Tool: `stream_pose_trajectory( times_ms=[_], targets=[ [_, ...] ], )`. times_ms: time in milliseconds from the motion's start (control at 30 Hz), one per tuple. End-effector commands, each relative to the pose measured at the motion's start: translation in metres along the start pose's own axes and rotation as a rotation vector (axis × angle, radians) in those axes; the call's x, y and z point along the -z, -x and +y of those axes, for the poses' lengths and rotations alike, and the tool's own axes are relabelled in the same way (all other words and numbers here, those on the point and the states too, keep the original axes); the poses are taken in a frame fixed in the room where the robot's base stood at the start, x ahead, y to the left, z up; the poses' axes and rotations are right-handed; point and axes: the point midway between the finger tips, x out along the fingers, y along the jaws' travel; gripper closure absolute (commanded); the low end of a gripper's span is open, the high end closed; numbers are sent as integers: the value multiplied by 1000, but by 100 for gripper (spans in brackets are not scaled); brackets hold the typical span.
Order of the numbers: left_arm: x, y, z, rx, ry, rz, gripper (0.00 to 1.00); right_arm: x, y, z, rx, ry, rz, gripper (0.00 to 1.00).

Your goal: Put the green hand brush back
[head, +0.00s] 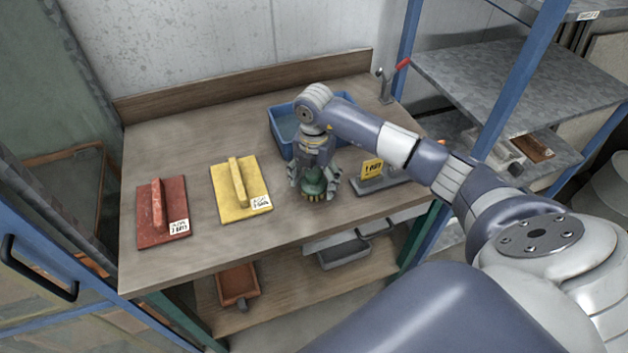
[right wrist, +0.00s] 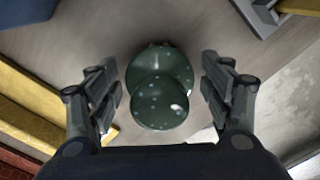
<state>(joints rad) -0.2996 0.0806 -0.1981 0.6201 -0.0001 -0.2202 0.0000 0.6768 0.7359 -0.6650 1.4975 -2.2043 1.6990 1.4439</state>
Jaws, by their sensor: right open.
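The green hand brush (head: 313,183) stands on the workbench top (head: 200,143) near its front edge, with yellowish bristles at its base. My right gripper (head: 315,190) reaches down over it from above, with a finger on each side. In the right wrist view the brush's rounded, speckled green knob (right wrist: 160,95) sits between the open fingers of the right gripper (right wrist: 161,88), with a gap on both sides. Part of the brush is hidden by the gripper in the head view. My left gripper is not in view.
A yellow float (head: 226,197) and a red float (head: 178,204) lie to the left. A blue bin (head: 282,146) stands behind my gripper. A wooden backboard (head: 235,88) closes the rear.

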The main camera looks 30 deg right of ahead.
Motion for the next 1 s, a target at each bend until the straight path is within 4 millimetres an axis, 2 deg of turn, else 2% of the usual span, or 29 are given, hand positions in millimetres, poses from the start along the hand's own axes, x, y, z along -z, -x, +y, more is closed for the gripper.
stream_pose_trajectory(
  times_ms=[167, 400, 600, 800, 1000],
  targets=[
    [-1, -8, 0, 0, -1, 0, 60, -1, 21, 1, -5, 1, -4, 27],
    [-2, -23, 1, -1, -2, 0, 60, -1, 74, 1, -6, 1, -4, 27],
    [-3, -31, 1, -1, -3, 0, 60, 0, 108, 1, -3, 1, -2, 27],
    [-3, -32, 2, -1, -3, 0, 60, 0, 121, 0, -1, 0, -1, 27],
    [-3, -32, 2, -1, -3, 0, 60, 0, 122, 0, -1, 0, 0, 27]
  ],
)
